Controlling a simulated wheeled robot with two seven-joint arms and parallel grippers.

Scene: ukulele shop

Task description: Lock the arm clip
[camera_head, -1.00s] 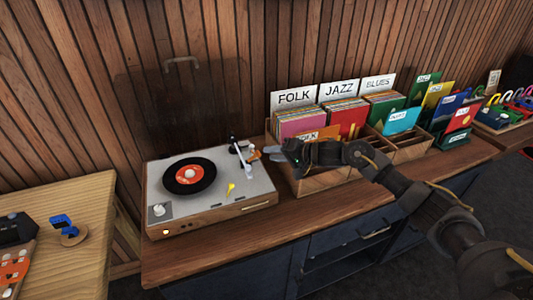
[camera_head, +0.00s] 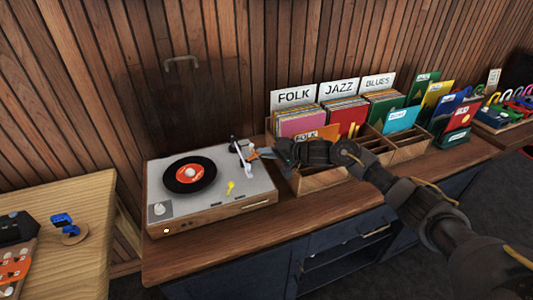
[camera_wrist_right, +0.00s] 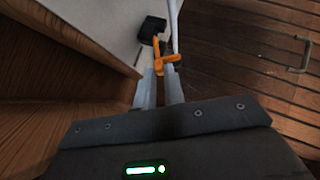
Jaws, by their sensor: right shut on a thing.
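The turntable (camera_head: 215,200) stands on the wooden counter with a black record (camera_head: 190,175) on its platter. Its white tonearm (camera_head: 241,158) lies along the right side of the deck, and also shows in the right wrist view (camera_wrist_right: 174,25). The orange arm clip (camera_wrist_right: 158,62) is beside the tonearm, at my right fingertips; whether it is latched over the arm I cannot tell. My right gripper (camera_head: 266,153) reaches in from the right, and its fingers (camera_wrist_right: 161,85) are shut on the clip, partly hiding it. My left gripper is not in view.
A wooden record crate (camera_head: 322,180) with FOLK, JAZZ and BLUES dividers stands close right of the turntable, under my right forearm. A slatted wall is behind. A pale table (camera_head: 85,205) with a blue object (camera_head: 63,221) is at left. The counter front is clear.

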